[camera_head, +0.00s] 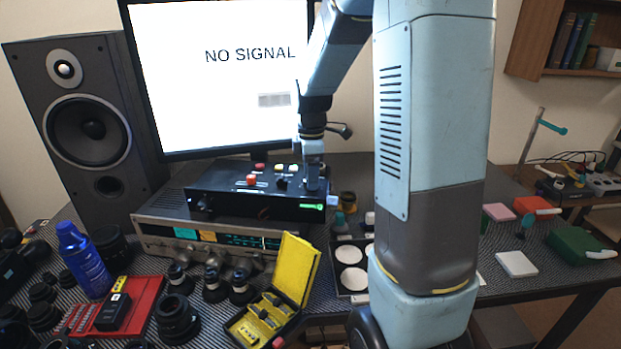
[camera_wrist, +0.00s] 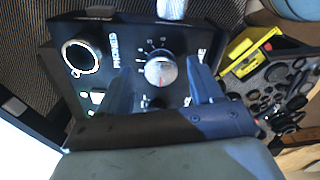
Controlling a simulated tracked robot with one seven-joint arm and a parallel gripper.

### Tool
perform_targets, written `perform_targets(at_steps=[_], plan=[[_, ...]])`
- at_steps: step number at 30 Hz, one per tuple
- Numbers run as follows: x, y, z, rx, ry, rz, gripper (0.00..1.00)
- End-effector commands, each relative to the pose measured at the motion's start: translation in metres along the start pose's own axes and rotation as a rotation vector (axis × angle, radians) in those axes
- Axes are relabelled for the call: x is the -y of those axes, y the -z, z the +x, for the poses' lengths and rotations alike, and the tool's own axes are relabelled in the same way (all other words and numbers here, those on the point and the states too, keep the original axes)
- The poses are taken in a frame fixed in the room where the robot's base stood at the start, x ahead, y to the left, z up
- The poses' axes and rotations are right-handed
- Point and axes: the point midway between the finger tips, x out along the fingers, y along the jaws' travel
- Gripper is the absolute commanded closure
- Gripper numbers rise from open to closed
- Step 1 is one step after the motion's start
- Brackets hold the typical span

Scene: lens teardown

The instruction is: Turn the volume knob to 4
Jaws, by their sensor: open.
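The volume knob (camera_wrist: 161,71) is a round silver knob on a black panel (camera_wrist: 62,33) in the wrist view, with white scale marks around it. A red mark shows on its near, lower side; the numbers are too small to read surely. My gripper (camera_wrist: 158,78) is open, with one dark finger on each side of the knob. Gaps show between the fingers and the knob, and I cannot tell whether either touches. In the head view my gripper (camera_head: 315,182) points down at the right end of the black box (camera_head: 245,207), hiding the knob.
A ringed phones socket (camera_wrist: 81,57) lies left of the knob, and another silver knob (camera_wrist: 172,8) lies beyond it. Red and other coloured buttons (camera_head: 252,180) stand on the box top. A monitor (camera_head: 215,110) stands behind, a silver receiver (camera_head: 160,222) and open yellow case (camera_head: 297,268) in front.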

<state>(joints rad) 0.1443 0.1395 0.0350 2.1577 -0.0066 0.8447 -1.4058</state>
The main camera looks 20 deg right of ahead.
Motion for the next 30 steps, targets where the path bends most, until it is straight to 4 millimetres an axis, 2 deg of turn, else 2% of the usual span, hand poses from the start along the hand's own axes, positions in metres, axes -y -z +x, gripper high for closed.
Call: perform_targets(at_steps=[6,15,30], plan=[[-0.0002,0.0001,0.0136,0.0,0.0,0.0,0.35],[-0.0001,0.0,0.0146,0.0,-0.001,0.0,0.36],[-0.0004,0.0,0.0142,0.0,-0.001,0.0,0.83]])
